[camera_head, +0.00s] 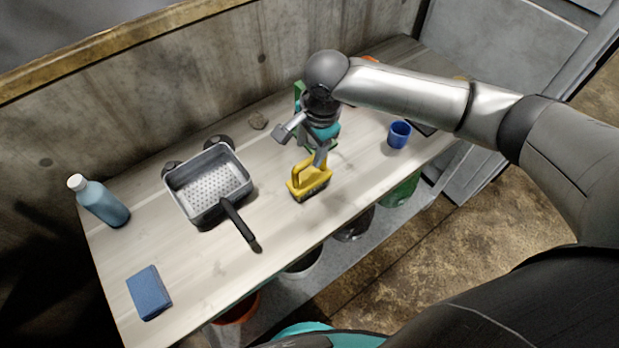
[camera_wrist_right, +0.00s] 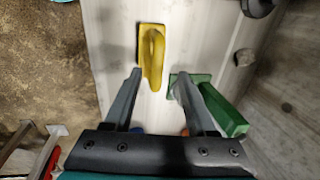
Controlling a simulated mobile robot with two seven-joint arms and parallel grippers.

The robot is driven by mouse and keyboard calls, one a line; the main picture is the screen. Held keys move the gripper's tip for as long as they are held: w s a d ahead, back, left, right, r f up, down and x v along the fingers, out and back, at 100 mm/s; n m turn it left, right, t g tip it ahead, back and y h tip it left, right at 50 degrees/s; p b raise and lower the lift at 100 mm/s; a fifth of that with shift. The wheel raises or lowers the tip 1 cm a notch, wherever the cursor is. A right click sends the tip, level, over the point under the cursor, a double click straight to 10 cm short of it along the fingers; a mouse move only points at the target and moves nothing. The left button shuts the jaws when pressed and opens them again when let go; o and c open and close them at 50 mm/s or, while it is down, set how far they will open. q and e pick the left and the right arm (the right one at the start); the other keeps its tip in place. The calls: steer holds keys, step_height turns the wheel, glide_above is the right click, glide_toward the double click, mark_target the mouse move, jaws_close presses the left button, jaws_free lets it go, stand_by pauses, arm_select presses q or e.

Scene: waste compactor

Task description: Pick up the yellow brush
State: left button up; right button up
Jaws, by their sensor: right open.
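The yellow brush (camera_head: 309,181) lies bristles down on the wooden table, its handle on top, near the table's front edge. In the right wrist view the yellow brush (camera_wrist_right: 152,52) lies ahead of the fingertips, nearer the left finger. My right gripper (camera_head: 309,148) is above and just behind the brush in the head view, with a finger close to the handle; whether it touches I cannot tell. In the wrist view the right gripper (camera_wrist_right: 157,75) is open with nothing held between its fingers. My left gripper is not in view.
A green object (camera_wrist_right: 222,108) lies by the right finger. A grey perforated pan (camera_head: 208,186) with a black handle stands left of the brush. A blue cup (camera_head: 398,134), blue bottle (camera_head: 100,203) and blue sponge (camera_head: 149,292) are also on the table. Bins stand below the front edge.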

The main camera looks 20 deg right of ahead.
mark_target(306, 162)
steer(key=shift+w+a+f+b, duration=0.1)
steer(key=shift+f+b, duration=0.1)
steer(key=shift+f, duration=0.8)
steer(key=shift+w+a+f+b, duration=0.15)
steer(key=shift+f+b, duration=0.1)
steer(key=shift+f, duration=0.8)
steer(key=shift+w+a+f+b, duration=0.1)
steer(key=shift+f+b, duration=0.1)
steer(key=shift+f, duration=0.8)
steer(key=shift+c, duration=0.3)
jaws_close()
